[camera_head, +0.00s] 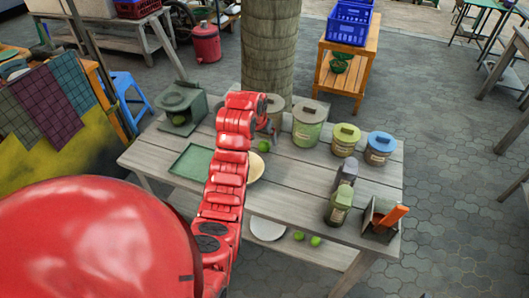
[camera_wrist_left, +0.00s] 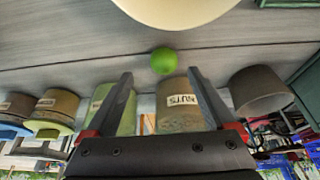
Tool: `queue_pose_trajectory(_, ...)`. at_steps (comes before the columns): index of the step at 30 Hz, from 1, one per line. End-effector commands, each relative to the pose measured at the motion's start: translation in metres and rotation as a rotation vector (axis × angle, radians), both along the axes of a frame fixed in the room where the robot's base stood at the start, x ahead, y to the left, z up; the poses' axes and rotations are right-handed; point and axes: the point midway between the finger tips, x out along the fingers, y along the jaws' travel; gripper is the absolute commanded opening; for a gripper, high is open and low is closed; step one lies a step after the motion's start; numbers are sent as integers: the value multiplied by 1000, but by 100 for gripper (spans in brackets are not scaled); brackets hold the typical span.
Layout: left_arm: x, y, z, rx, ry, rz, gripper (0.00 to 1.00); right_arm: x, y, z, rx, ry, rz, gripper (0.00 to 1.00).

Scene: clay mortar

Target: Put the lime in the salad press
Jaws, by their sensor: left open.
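A green lime (camera_head: 264,146) sits on the grey plank table, just in front of the lidded canisters. In the left wrist view the lime (camera_wrist_left: 164,61) appears in the gap between my fingertips, beyond them and untouched as far as I can see. My left gripper (camera_wrist_left: 160,72) is open and empty; in the head view my red arm hides most of it. I cannot surely identify the salad press. A dark grey round vessel (camera_wrist_left: 258,90) stands beside the NUTS canister (camera_wrist_left: 181,105) and may be it; my arm largely hides it in the head view. My right gripper is out of view.
A cream plate (camera_head: 257,166) lies partly behind my arm, with a green tray (camera_head: 190,162) to its left. A dark green stand (camera_head: 182,101) holds another round green item. Canisters (camera_head: 307,126) line the back edge. More limes (camera_head: 315,240) lie on the lower shelf.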

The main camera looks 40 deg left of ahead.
Motion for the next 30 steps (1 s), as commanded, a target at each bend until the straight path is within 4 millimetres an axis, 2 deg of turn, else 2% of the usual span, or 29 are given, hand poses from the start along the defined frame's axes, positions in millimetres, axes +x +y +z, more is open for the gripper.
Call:
queue_pose_trajectory(8,5,3,-12,0,2,1,88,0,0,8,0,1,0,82)
queue_pose_trajectory(18,20,10,-50,-1,3,1,88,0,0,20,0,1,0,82)
queue_pose_trajectory(26,23,11,-53,2,-2,1,88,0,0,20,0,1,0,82)
queue_pose_trajectory(30,23,11,-53,2,-3,0,63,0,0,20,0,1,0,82)
